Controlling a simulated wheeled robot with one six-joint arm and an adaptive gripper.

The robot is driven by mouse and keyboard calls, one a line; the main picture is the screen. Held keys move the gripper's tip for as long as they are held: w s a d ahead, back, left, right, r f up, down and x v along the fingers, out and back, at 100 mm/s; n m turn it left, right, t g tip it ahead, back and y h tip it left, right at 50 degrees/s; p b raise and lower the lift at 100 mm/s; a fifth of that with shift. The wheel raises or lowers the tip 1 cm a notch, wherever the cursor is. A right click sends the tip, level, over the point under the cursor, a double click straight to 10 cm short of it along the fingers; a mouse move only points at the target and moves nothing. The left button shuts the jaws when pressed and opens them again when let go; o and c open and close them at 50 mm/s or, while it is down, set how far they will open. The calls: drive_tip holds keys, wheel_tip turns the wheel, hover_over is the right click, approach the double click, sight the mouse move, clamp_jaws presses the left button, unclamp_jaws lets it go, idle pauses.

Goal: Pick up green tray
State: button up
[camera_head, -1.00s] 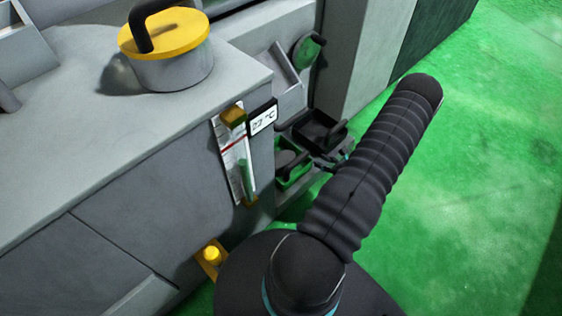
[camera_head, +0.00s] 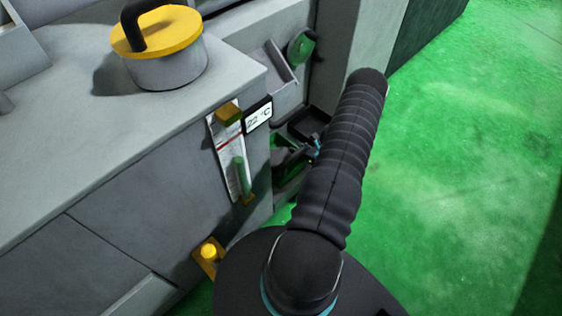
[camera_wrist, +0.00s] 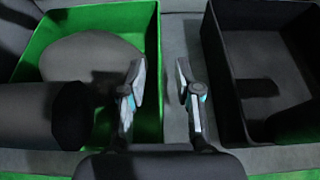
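The green tray (camera_wrist: 151,40) fills the left of the wrist view. A large grey round object (camera_wrist: 90,57) and a dark cylinder (camera_wrist: 45,115) lie in or over it. My gripper (camera_wrist: 160,82) is open, with two separate fingertips. The left finger overlaps the inside of the green tray, and the right finger is over the grey strip beside it. The tray's right wall runs between them in the picture; I cannot tell whether either touches it. In the head view the tray is mostly hidden by my gripper and arm.
A black tray (camera_wrist: 222,95) stands to the right of the green one. The grey machine (camera_head: 130,175) carries a yellow-topped cylinder (camera_head: 160,50), a temperature display (camera_head: 258,115) and a yellow fitting (camera_head: 208,254). Green floor (camera_head: 450,180) at the right is clear.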

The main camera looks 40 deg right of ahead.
clamp_jaws()
idle(0.3)
